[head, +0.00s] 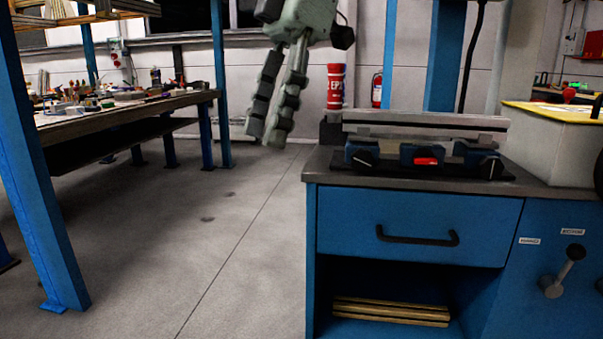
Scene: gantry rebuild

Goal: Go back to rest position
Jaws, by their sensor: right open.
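My right gripper (266,130) hangs from the top of the head view, left of the blue workbench. Its two grey-and-black fingers point down and stand a little apart, with nothing between them. It is open, and appears clear of the bench. My left gripper is not in view.
The blue workbench (420,222) has a drawer with a black handle, and wooden strips (391,311) on its lower shelf. A metal bar fixture (425,126) lies on top. A long table (120,112) with tools stands left. The floor (215,235) between is clear.

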